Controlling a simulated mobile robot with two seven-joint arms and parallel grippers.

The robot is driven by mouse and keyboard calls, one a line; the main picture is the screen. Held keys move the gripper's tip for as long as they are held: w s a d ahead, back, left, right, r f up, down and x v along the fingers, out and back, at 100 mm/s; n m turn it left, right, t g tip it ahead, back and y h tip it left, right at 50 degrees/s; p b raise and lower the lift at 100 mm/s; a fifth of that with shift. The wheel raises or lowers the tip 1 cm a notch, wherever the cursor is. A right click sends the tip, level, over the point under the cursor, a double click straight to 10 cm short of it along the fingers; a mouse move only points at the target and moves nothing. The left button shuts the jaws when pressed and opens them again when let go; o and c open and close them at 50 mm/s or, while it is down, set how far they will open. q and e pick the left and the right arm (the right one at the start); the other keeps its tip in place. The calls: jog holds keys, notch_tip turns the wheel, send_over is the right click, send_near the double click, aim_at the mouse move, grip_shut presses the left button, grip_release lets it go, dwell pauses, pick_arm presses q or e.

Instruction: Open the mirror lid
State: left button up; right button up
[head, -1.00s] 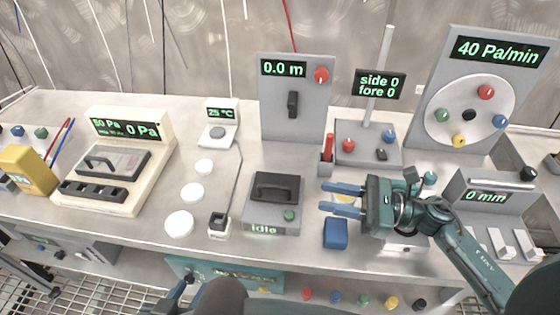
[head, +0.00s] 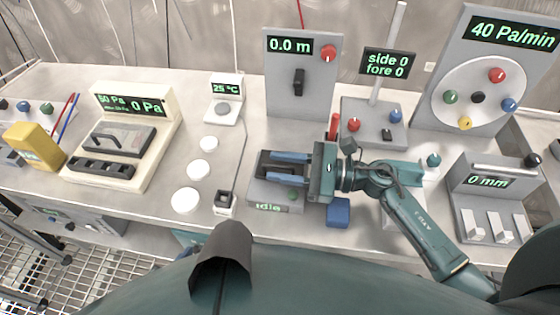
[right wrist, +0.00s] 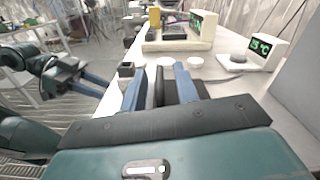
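A grey box (head: 262,198) with an "idle" display and a dark lid with a handle stands at the middle of the bench in the head view. I take this dark lid (head: 264,167) as the mirror lid; it lies flat and is partly hidden by my fingers. My right gripper (head: 273,167) is over it, its two blue fingers apart. In the right wrist view a dark bar (right wrist: 159,88) shows between the fingers; I cannot tell whether they touch it. My left gripper (right wrist: 100,87) shows at the left of the right wrist view, fingers apart and empty, off the bench.
A blue block (head: 338,212) sits just right of the box. A red upright piece (head: 333,127) and a grey panel with a knob (head: 300,85) stand behind. White discs (head: 186,200) and a small cube device (head: 225,202) lie to the left.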

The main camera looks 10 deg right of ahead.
jog(key=shift+a, duration=0.3)
jog(key=shift+c, duration=0.4)
grip_shut()
jog(key=shift+w, duration=0.1)
